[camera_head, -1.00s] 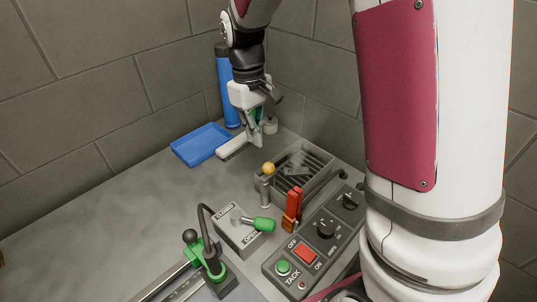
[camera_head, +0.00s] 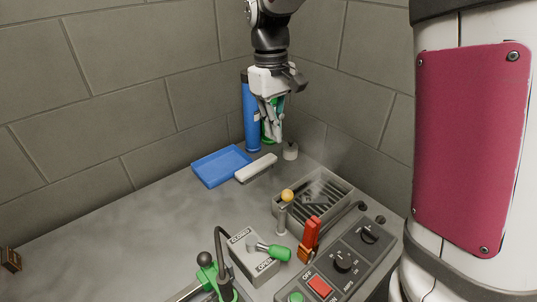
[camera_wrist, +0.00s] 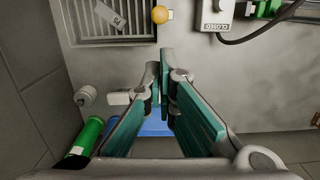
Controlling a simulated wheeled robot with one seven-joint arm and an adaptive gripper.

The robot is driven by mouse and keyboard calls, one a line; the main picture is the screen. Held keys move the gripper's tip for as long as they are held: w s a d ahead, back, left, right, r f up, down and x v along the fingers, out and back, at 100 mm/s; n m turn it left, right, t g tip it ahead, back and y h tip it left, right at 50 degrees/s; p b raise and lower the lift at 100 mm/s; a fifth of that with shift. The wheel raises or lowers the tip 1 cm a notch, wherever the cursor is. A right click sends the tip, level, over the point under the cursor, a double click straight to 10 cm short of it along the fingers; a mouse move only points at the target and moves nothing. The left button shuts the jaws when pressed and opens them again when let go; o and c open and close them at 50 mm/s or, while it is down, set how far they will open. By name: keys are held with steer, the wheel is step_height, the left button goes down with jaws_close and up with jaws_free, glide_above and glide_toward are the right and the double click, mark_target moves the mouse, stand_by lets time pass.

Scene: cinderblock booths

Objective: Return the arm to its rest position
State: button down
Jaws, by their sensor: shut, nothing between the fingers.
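My gripper (camera_head: 277,138) hangs fingers down above the back corner of the grey workbench (camera_head: 130,222), in front of the blue cylinder. Its fingers are together, with nothing between them. In the wrist view the green-padded fingers (camera_wrist: 159,65) meet near the middle and sit over the bench, apart from everything on it. My arm reaches in from the top of the head view.
Near my gripper are a blue tray (camera_head: 209,174), a white block (camera_head: 256,168), a blue cylinder (camera_head: 251,125) and a green cylinder (camera_wrist: 86,137). A grated box (camera_head: 336,190), yellow-knobbed post (camera_head: 288,196), red lever (camera_head: 310,233), switch box (camera_head: 255,258) and control panel (camera_head: 345,264) stand nearer. Block walls enclose the back.

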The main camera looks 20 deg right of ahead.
steer(key=s+r+m+t, duration=0.2)
steer(key=s+r+t, duration=0.1)
steer(key=s, duration=0.8)
steer(key=s+d+r+m+t, duration=0.1)
steer(key=s+r+m+t, duration=0.1)
steer(key=s, duration=0.9)
steer(key=shift+s+d+r+t, duration=0.2)
steer(key=shift+r+t, duration=0.2)
steer(key=shift+t, duration=0.4)
